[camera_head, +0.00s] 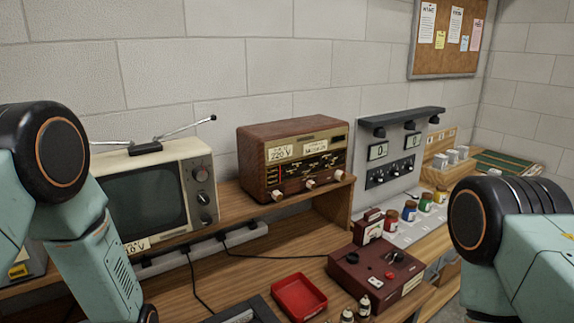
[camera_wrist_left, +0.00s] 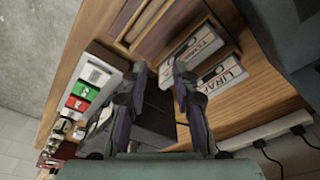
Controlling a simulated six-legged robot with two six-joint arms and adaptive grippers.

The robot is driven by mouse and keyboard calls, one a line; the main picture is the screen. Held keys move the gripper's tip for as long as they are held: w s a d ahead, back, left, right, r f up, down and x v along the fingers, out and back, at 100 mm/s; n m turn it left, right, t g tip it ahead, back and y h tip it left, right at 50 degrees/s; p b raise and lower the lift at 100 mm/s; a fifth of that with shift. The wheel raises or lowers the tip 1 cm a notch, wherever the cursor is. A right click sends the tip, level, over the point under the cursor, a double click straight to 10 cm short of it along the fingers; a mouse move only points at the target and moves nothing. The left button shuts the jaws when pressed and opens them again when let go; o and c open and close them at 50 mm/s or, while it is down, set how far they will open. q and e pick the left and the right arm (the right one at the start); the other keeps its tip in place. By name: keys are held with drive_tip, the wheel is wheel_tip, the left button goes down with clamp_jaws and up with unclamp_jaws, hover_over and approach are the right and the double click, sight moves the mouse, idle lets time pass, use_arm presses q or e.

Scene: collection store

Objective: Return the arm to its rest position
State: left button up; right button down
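My left arm (camera_head: 95,265) comes in at the left of the head view, bent downward; its gripper is outside that view. In the left wrist view my left gripper (camera_wrist_left: 159,68) has its two fingers apart with nothing held between them. Behind the fingers are a dark box and a wooden surface. My right arm (camera_head: 535,255) shows at the right edge of the head view; its gripper is out of frame.
A television (camera_head: 150,195) and a wooden radio (camera_head: 295,158) stand on the shelf. A red tray (camera_head: 299,297) and a dark red box (camera_head: 376,280) are on the bench. White boxes with lettering (camera_wrist_left: 222,77) lie near my left fingers. A power strip (camera_wrist_left: 262,132) runs along the edge.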

use_arm(q)
drive_tip(key=s+d+f+n+g, duration=0.1)
drive_tip(key=s+f+n+g, duration=0.15)
drive_tip(key=s, duration=2.25)
wheel_tip(320, 180, down, 26)
drive_tip(key=t+b, duration=0.1)
drive_tip(key=b, duration=2.4)
drive_tip(key=shift+n, duration=0.35)
drive_tip(key=shift+s, duration=0.1)
drive_tip(key=shift+s+a, duration=0.1)
drive_tip(key=shift+s, duration=0.05)
